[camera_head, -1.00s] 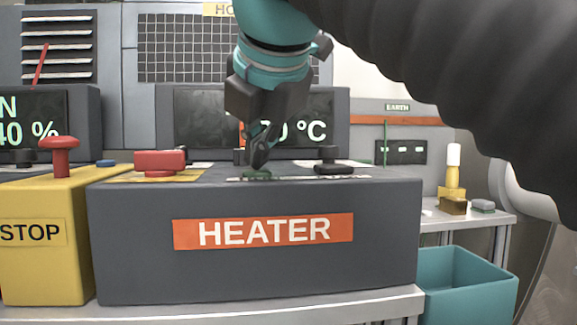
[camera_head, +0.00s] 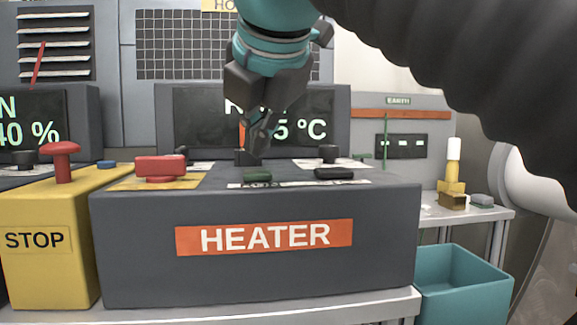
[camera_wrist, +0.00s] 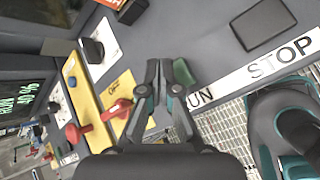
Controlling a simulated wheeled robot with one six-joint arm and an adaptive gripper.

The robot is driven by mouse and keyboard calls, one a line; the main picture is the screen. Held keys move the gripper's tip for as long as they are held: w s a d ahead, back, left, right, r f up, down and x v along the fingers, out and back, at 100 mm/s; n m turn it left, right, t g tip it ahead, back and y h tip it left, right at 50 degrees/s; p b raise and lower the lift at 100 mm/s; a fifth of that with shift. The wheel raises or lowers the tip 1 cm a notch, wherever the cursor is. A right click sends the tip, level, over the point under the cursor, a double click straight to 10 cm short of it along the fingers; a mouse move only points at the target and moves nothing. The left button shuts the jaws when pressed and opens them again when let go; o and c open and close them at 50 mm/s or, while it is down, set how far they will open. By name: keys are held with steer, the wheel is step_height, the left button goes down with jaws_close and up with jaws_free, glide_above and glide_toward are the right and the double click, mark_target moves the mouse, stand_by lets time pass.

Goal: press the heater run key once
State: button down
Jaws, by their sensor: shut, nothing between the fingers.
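The heater box (camera_head: 130,250) is a dark grey console with an orange HEATER label. Its green run key (camera_head: 257,176) lies on the top face, on a white strip, and looks uncovered. In the wrist view the green key (camera_wrist: 183,72) is beside the closed fingers, near the letters UN of the strip. My gripper (camera_head: 252,154) is shut and empty, with its tips behind and above the key in the head view. In the wrist view my gripper (camera_wrist: 158,66) appears apart from the key. The display (camera_head: 190,120) behind is partly hidden by the gripper; an R and "5 °C" show.
A dark stop key (camera_head: 335,174) lies right of the green key. A red switch (camera_head: 160,167) on a yellow plate is at the left. A teal bin (camera_head: 465,290) is at lower right.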

mark_target(259, 172)
step_height(259, 172, up, 2)
steer(key=shift+r+p, duration=0.25)
steer(key=shift+p, duration=0.85)
steer(key=shift+r, duration=1)
